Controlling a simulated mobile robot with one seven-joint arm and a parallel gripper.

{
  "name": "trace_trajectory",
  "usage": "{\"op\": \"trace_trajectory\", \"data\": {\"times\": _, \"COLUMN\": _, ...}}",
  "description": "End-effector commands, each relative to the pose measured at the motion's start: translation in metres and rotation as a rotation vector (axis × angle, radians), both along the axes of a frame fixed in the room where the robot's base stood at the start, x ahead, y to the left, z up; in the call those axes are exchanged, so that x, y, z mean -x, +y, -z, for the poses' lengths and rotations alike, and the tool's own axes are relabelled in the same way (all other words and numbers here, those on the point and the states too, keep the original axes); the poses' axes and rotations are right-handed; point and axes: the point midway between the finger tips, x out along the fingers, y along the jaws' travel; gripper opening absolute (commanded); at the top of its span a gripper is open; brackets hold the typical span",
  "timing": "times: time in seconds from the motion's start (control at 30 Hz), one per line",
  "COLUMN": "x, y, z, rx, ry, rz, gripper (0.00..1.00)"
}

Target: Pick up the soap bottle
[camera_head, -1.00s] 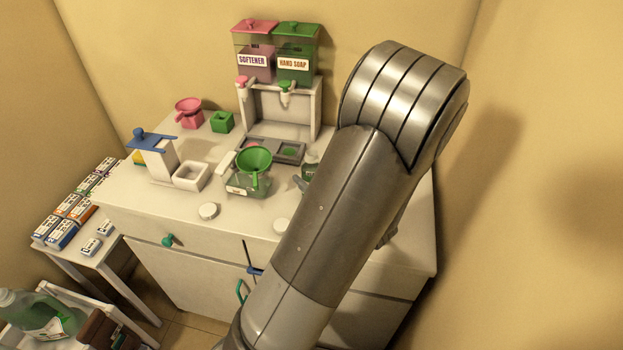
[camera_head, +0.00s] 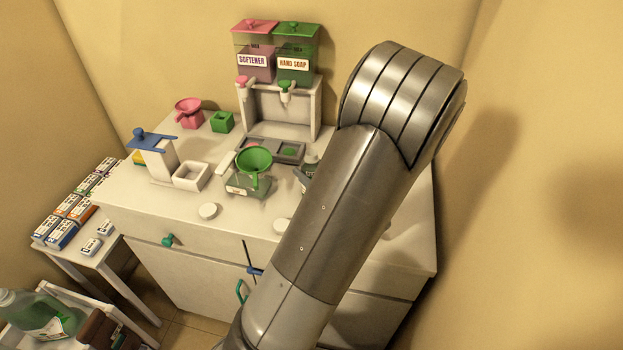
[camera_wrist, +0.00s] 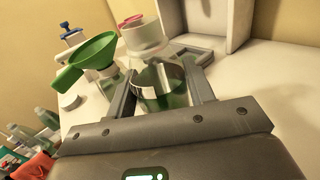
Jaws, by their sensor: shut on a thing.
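The soap bottle (camera_wrist: 163,92) is a clear container with green liquid, seen in the wrist view between my two fingers. My gripper (camera_wrist: 161,78) is shut on it from both sides. In the head view my arm hides most of the bottle, and only a grey finger of my gripper (camera_head: 302,178) shows at the arm's left edge, above the white counter. The bottle's base is hidden, so I cannot tell whether it touches the counter.
A green funnel (camera_head: 254,159) sits on another container just left of my gripper. The softener and hand soap dispensers (camera_head: 275,55) stand behind on a white stand. A round white lid (camera_head: 208,211) lies on the counter (camera_head: 185,218). The right wall (camera_head: 520,180) is near my arm.

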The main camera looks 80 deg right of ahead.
Motion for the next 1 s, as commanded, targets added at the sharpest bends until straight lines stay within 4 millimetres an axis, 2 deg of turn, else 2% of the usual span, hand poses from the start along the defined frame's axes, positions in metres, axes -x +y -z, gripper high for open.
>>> {"op": "trace_trajectory", "data": {"times": 0.1, "x": 0.000, "y": 0.000, "z": 0.000, "rx": 0.000, "ry": 0.000, "rz": 0.000, "gripper": 0.18}}
{"op": "trace_trajectory", "data": {"times": 0.53, "x": 0.000, "y": 0.000, "z": -0.006, "rx": 0.002, "ry": 0.001, "rz": 0.000, "gripper": 0.18}}
{"op": "trace_trajectory", "data": {"times": 0.67, "x": 0.000, "y": 0.000, "z": -0.017, "rx": 0.003, "ry": 0.003, "rz": -0.001, "gripper": 0.18}}
{"op": "trace_trajectory", "data": {"times": 0.87, "x": -0.001, "y": 0.000, "z": -0.044, "rx": 0.005, "ry": 0.003, "rz": -0.001, "gripper": 0.18}}
{"op": "trace_trajectory", "data": {"times": 1.0, "x": 0.034, "y": 0.013, "z": -0.062, "rx": 0.005, "ry": 0.004, "rz": 0.004, "gripper": 0.18}}
